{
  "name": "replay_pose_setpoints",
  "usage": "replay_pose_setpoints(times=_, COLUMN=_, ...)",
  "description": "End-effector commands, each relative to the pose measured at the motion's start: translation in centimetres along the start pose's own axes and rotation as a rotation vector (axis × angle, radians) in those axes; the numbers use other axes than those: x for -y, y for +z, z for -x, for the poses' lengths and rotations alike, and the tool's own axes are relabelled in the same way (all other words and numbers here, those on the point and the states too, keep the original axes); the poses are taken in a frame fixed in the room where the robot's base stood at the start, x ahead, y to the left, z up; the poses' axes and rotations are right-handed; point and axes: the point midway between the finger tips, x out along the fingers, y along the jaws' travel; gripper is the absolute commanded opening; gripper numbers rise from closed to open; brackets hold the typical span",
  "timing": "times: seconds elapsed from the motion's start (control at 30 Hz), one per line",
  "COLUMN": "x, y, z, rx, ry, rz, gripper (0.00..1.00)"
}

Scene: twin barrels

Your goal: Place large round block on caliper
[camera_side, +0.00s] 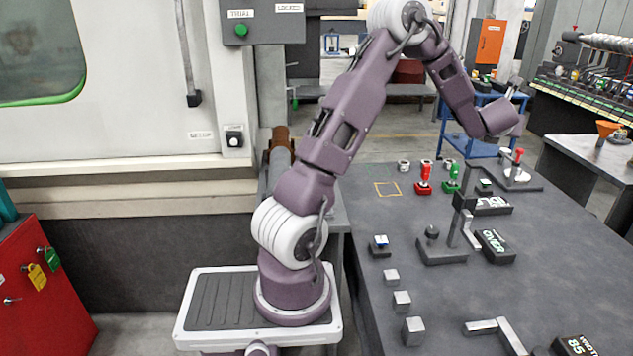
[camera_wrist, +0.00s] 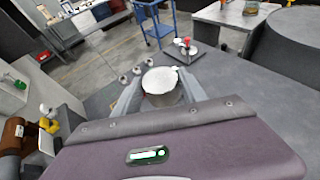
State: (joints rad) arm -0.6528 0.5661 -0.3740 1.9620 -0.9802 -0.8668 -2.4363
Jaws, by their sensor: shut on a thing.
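My gripper (camera_wrist: 158,90) is shut on a large round metal block (camera_wrist: 161,77), which sits between its two grey fingers in the wrist view. In the side view my gripper (camera_side: 515,98) is raised high over the far end of the grey table; the block is not clear there. A silver L-shaped frame (camera_side: 484,327) beside a dark "WIDTH" display box (camera_side: 574,345) looks like the caliper. It lies near the table's front, well below and in front of my gripper. Other silver jaws stand by an "OVER" display box (camera_side: 495,246).
Several square metal blocks (camera_side: 402,301) line the table's left side. Small round pieces (camera_side: 403,165), red (camera_side: 424,182) and green (camera_side: 453,180) stands and a yellow square outline (camera_side: 387,189) are at the back. A knobbed stand (camera_side: 440,252) rises mid-table. The right side is clear.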

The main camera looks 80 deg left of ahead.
Motion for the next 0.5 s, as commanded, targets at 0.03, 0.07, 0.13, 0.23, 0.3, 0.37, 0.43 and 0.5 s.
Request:
replay_pose_setpoints(times=0.03, x=-2.0, y=-0.9, z=-1.4, rx=0.001, ry=0.061, rz=0.021, gripper=0.00)
replay_pose_setpoints(times=0.07, x=-3.3, y=-1.6, z=-2.2, rx=0.000, ry=0.100, rz=0.035, gripper=0.00)
replay_pose_setpoints(times=0.13, x=-6.5, y=-3.4, z=-3.9, rx=-0.001, ry=0.190, rz=0.072, gripper=0.00)
replay_pose_setpoints(times=0.23, x=-11.4, y=-6.5, z=-5.7, rx=0.000, ry=0.325, rz=0.126, gripper=0.00)
replay_pose_setpoints(times=0.3, x=-15.1, y=-8.8, z=-6.5, rx=0.002, ry=0.427, rz=0.166, gripper=0.00)
replay_pose_setpoints(times=0.37, x=-18.2, y=-10.6, z=-6.9, rx=0.003, ry=0.515, rz=0.202, gripper=0.00)
replay_pose_setpoints(times=0.43, x=-21.6, y=-12.4, z=-6.9, rx=0.005, ry=0.617, rz=0.245, gripper=0.00)
replay_pose_setpoints(times=0.5, x=-24.9, y=-13.9, z=-6.7, rx=0.006, ry=0.716, rz=0.287, gripper=0.00)
